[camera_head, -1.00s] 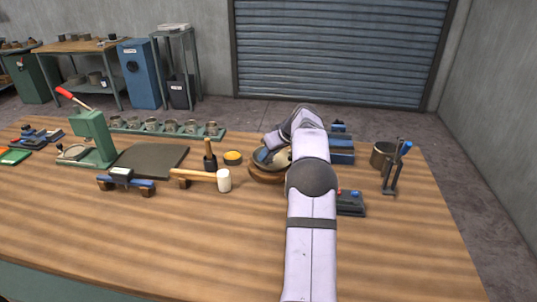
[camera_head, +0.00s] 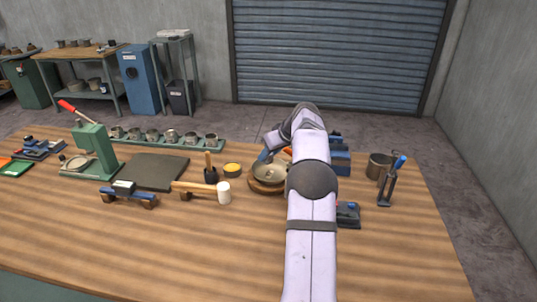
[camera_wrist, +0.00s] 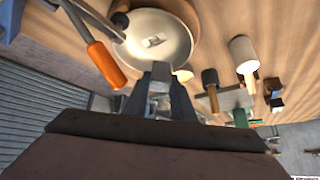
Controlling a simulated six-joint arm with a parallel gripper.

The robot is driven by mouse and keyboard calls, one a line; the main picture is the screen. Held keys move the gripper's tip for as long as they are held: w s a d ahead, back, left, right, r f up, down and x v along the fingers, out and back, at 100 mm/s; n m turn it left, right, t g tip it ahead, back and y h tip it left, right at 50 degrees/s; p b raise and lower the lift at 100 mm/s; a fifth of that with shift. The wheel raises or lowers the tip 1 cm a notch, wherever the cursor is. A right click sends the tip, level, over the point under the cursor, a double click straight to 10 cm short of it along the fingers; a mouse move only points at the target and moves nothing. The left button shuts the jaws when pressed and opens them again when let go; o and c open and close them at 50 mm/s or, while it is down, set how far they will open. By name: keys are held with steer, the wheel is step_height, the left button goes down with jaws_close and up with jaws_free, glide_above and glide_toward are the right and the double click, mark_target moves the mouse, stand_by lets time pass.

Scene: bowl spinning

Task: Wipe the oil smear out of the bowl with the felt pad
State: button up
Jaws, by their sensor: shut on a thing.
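In the head view my arm hides the gripper. I cannot make out the felt pad for certain.
An orange-handled tool (camera_wrist: 106,65) lies close beside the bowl. A metal cup (camera_head: 380,166) is right. The front of the bench is clear.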

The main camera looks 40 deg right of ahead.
steer(key=shift+s+d+r+p, duration=0.1)
steer(key=shift+r+p, duration=1.2)
steer(key=shift+r, duration=0.25)
